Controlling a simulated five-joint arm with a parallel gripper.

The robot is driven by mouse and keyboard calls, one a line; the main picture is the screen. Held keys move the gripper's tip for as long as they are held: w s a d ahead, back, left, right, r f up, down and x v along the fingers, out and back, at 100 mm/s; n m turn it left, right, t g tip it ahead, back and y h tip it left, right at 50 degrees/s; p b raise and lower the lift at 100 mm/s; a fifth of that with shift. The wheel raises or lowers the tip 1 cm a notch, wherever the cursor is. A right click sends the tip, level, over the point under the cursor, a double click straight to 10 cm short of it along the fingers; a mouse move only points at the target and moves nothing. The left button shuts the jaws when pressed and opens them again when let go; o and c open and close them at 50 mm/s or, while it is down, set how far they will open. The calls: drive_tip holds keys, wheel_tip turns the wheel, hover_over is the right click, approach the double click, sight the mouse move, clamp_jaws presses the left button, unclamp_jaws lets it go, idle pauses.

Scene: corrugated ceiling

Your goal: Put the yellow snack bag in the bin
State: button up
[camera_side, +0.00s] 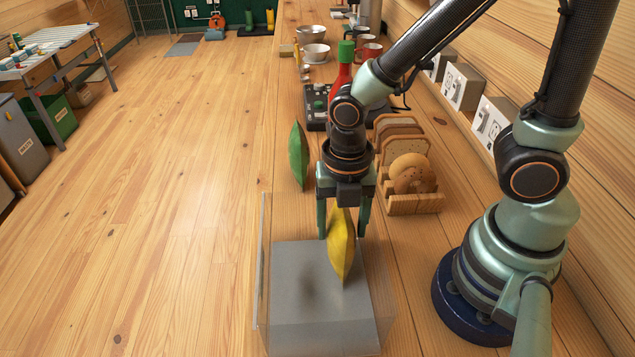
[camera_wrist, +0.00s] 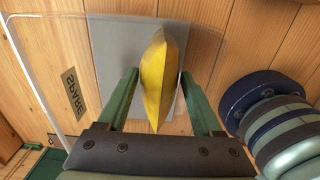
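The yellow snack bag (camera_side: 342,248) is a pointed pillow shape, held upright, and it also shows in the wrist view (camera_wrist: 160,80). My gripper (camera_side: 342,236) has its green fingertips against both sides of the bag's wide middle; the fingers show in the wrist view (camera_wrist: 160,74) too. The bin (camera_side: 262,285) has clear walls and a grey floor. The bag hangs over the bin's floor, and a dark shadow lies on the floor to the bag's left. Whether the bag's lower tip touches the bin is hard to tell.
A green bag (camera_side: 299,155) stands just beyond the bin. A wooden rack (camera_side: 415,203) with bread and a bagel is to the right. A red bottle (camera_side: 342,78), bowls (camera_side: 312,34) and mugs stand farther back.

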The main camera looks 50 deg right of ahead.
drive_tip(key=shift+r, duration=0.1)
wheel_tip(320, 180, up, 12)
drive_tip(key=shift+f, duration=0.1)
drive_tip(key=shift+d+r, duration=0.1)
drive_tip(key=shift+r, duration=0.1)
drive_tip(key=shift+w+d+r+m, duration=0.1)
drive_tip(key=shift+w+d+m, duration=0.05)
drive_tip(key=shift+m, duration=0.55)
drive_tip(key=w+d+r+m+t, duration=0.2)
drive_tip(key=d+m, duration=0.3)
drive_tip(key=m, duration=0.7)
drive_tip(key=w+d+r+m+t, duration=0.2)
drive_tip(key=d+m+t, duration=0.1)
drive_tip(key=m, duration=1)
drive_tip(key=shift+w+d+m+t, duration=0.25)
drive_tip(key=shift+d+m+t, duration=0.05)
drive_tip(key=shift+d, duration=0.6)
